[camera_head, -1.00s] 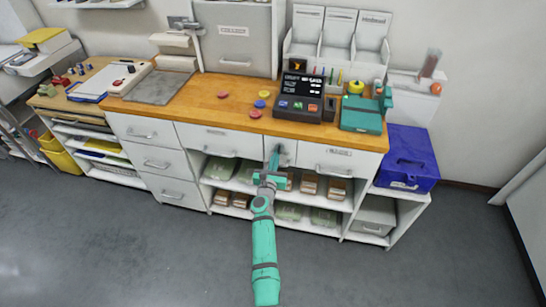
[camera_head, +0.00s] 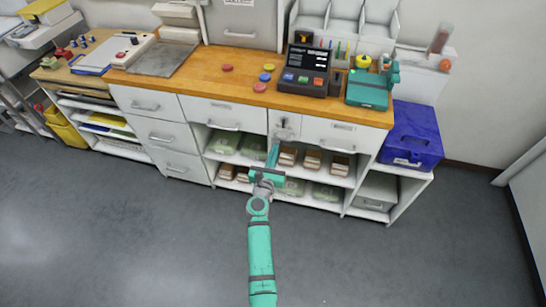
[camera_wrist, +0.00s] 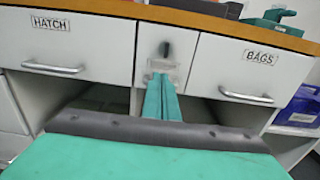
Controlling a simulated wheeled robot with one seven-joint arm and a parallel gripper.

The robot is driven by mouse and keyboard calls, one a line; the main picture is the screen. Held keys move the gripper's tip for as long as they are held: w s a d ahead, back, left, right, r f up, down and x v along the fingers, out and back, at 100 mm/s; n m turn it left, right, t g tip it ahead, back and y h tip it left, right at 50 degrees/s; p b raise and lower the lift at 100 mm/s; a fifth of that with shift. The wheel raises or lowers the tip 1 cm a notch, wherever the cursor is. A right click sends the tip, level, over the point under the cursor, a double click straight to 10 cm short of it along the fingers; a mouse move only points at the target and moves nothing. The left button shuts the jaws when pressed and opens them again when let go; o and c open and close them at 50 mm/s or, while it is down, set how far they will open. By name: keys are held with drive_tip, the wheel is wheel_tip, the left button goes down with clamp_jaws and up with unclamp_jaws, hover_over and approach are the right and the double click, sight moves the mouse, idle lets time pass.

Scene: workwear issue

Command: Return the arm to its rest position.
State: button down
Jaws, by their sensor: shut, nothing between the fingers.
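My gripper (camera_head: 273,156) is at the end of my teal arm, in front of the open shelves below the counter. In the wrist view my gripper (camera_wrist: 163,84) shows its two teal fingers together, with nothing between them. Its tips point at the small grey panel with a dark slot or key-like part (camera_wrist: 164,50) between two drawers. In the head view the tips look apart from that panel (camera_head: 285,122), below it in the picture.
The drawer labelled HATCH (camera_wrist: 75,50) and the drawer labelled BAGS (camera_wrist: 255,68) are closed. The wooden counter (camera_head: 215,85) holds a till (camera_head: 308,72) and coloured discs. A blue box (camera_head: 410,136) stands at the right. The grey floor (camera_head: 150,245) in front is clear.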

drive_tip(key=s+d+f+n+y, duration=0.1)
drive_tip(key=s+n, duration=0.9)
drive_tip(key=s, duration=0.7)
drive_tip(key=s+d+f+n+y, duration=0.1)
drive_tip(key=s+d+n, duration=0.1)
drive_tip(key=s+n, duration=1.1)
drive_tip(key=s+a+r+n, duration=0.1)
drive_tip(key=s+r+n, duration=0.2)
drive_tip(key=s+n, duration=0.2)
drive_tip(key=s+a+r+n+g+y, duration=0.1)
drive_tip(key=s+r+n, duration=0.3)
drive_tip(key=s, duration=0.8)
drive_tip(key=s+a+r+n+g+y, duration=0.1)
drive_tip(key=s+r+n, duration=0.2)
drive_tip(key=s+n, duration=0.3)
drive_tip(key=shift+s+a+r+n, duration=0.3)
drive_tip(key=shift+s+n, duration=0.1)
drive_tip(key=shift+s, duration=0.9)
